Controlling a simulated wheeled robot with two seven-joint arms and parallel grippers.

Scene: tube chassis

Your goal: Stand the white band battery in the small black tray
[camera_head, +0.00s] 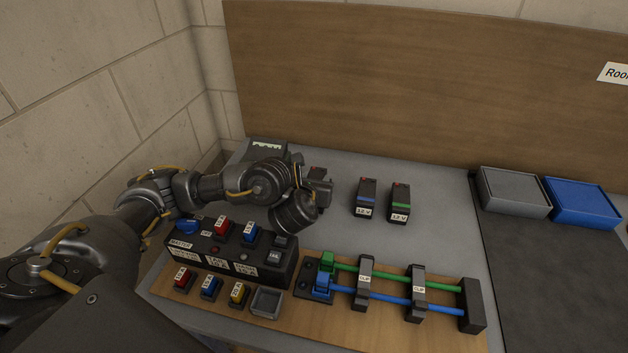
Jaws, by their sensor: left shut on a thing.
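My left gripper (318,188) is over the grey table at the back, left of two standing batteries. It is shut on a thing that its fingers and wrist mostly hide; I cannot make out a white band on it. A small red patch shows at the fingers, and I cannot tell what it belongs to. One standing battery has a blue band (366,198), the other a green band (400,203). My right gripper is not in view.
A black switch box (228,258) with coloured blocks stands near the tray, with labelled blocks in front. Blue and green tubes (390,296) run through clips at right. A grey bin (515,191) and blue bin (582,203) stand far right. The dark mat is clear.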

